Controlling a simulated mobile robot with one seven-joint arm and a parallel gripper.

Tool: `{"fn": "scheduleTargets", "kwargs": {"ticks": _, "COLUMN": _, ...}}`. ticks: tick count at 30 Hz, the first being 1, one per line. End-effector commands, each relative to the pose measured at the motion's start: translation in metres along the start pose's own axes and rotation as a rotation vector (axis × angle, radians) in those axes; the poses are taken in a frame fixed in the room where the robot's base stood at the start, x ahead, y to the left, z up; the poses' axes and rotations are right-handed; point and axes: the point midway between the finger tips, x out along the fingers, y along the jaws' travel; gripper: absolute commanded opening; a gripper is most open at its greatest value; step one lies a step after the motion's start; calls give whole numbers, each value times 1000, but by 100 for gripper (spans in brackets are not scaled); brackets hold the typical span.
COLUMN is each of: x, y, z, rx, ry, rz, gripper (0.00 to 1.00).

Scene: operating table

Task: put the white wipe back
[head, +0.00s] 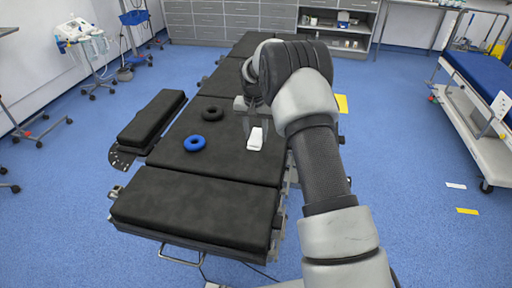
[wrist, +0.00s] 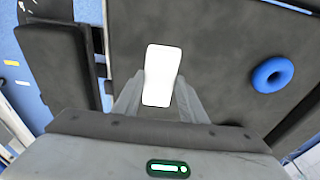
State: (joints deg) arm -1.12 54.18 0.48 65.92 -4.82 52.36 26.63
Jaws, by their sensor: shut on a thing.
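The white wipe (head: 255,139) is a small flat white rectangle over the dark pad of the operating table (head: 222,167). In the wrist view the wipe (wrist: 162,72) lies between the fingers of my gripper (wrist: 160,97). In the head view my gripper (head: 256,124) points down at the wipe, shut on it. I cannot tell whether the wipe touches the pad or is just above it.
A blue ring (head: 194,143) and a black ring (head: 213,114) lie on the pad to the left. A side pad (head: 153,118) juts out at the table's left. A yellow sheet (head: 341,103) shows right of my arm. White (head: 456,185) and yellow (head: 467,211) pieces lie on the floor.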

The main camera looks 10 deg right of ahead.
Motion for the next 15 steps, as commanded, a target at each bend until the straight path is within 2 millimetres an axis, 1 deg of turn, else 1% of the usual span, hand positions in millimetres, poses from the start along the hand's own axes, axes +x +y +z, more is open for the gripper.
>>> {"fn": "scheduleTargets", "kwargs": {"ticks": 1, "x": 8, "y": 0, "z": 1, "rx": 0, "ry": 0, "rz": 0, "gripper": 14}}
{"fn": "scheduleTargets", "kwargs": {"ticks": 8, "x": 26, "y": 0, "z": 4, "rx": -1, "ry": 0, "rz": 0, "gripper": 14}}
{"fn": "scheduleTargets", "kwargs": {"ticks": 12, "x": 47, "y": 0, "z": 7, "rx": -1, "ry": -1, "rz": 0, "gripper": 14}}
{"fn": "scheduleTargets", "kwargs": {"ticks": 15, "x": 52, "y": 0, "z": 7, "rx": 0, "ry": 2, "rz": -2, "gripper": 14}}
